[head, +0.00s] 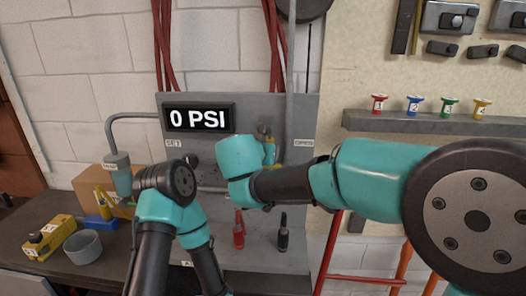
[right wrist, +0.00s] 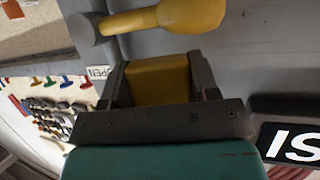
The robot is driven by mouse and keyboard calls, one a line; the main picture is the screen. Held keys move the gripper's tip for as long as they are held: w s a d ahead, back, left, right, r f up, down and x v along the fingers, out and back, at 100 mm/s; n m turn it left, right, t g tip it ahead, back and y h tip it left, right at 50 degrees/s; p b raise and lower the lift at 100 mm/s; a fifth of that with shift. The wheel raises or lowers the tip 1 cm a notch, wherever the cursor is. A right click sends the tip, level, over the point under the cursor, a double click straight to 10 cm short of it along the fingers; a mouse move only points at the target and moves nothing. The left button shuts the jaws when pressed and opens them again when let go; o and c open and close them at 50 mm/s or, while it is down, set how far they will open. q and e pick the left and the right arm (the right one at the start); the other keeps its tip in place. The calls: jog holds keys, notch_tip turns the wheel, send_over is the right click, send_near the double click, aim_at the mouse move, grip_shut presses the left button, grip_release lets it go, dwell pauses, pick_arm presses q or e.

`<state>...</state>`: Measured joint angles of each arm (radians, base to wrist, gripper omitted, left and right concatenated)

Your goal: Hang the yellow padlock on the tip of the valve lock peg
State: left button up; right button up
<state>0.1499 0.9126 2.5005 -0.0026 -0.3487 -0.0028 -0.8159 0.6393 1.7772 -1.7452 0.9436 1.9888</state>
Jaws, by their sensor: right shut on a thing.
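In the right wrist view my right gripper (right wrist: 160,72) is shut on the yellow padlock (right wrist: 158,84), whose block-like body sits between the two dark fingers. Its shackle cannot be made out. Just beyond the fingers are a yellow handle (right wrist: 190,14) and a grey round-ended peg-like part (right wrist: 82,32); a gap shows between them and the padlock body. In the head view my right wrist is in front of the grey panel (head: 300,240), hiding the fingers and padlock.
A gauge display (head: 198,117) reads 0 PSI on the panel. Red (head: 238,232) and black (head: 283,234) handled items hang below. The bench at left holds a yellow box (head: 48,238), a grey cup (head: 83,247) and a cardboard box (head: 88,180). A shelf (head: 430,123) carries coloured numbered pieces.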

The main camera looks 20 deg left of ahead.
jog(key=shift+w+d+r, duration=0.15)
jog(key=shift+d+r, duration=0.05)
jog(key=shift+r, duration=0.35)
jog(key=o, duration=1.4)
jog(key=shift+d+r, duration=0.1)
jog(key=shift+d, duration=0.05)
jog(key=f+v, duration=0.1)
jog(key=v, duration=1.6)
jog(key=shift+s+a, duration=0.25)
jog(key=shift+s, duration=0.1)
jog(key=shift+f, duration=0.15)
